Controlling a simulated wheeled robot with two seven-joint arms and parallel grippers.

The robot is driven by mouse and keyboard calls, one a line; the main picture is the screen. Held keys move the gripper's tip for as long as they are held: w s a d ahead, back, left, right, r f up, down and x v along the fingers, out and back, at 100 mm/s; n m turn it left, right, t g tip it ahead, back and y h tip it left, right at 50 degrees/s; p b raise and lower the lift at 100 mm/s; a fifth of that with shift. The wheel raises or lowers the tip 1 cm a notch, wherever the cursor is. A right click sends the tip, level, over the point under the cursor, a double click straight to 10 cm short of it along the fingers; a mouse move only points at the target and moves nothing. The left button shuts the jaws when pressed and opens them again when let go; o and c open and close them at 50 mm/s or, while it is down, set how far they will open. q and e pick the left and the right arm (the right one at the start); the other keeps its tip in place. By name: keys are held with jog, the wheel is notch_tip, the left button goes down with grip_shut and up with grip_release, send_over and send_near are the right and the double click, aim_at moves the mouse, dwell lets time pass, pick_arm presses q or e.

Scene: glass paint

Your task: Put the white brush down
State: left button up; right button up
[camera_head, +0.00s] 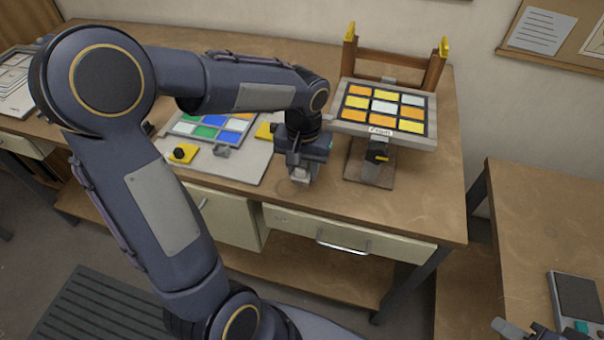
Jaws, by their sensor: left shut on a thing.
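My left gripper (301,172) is over the front part of the wooden workbench (420,205), between the pale board and the stand. It points down and is shut on a small whitish thing (301,179), which I take for the white brush. Most of it is hidden by the jaws, and I cannot tell whether it touches the bench top. Part of my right gripper (512,328) shows at the bottom right edge; its jaws cannot be made out.
A tilted panel of yellow, orange and white squares (384,106) stands on a stand (370,165) right of the gripper. A pale board (240,165) with a coloured glass panel (203,131) lies left. A second table (540,215) holds a grey device (578,300).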

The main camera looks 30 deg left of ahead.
aim_at(302, 177)
pick_arm(q)
jog(key=shift+w+a+f, duration=0.1)
jog(key=shift+f, duration=0.8)
jog(key=shift+w+a+f, duration=0.1)
jog(key=shift+f, duration=0.8)
jog(key=shift+f, duration=0.1)
jog(key=shift+f, duration=0.15)
jog(key=o, duration=1)
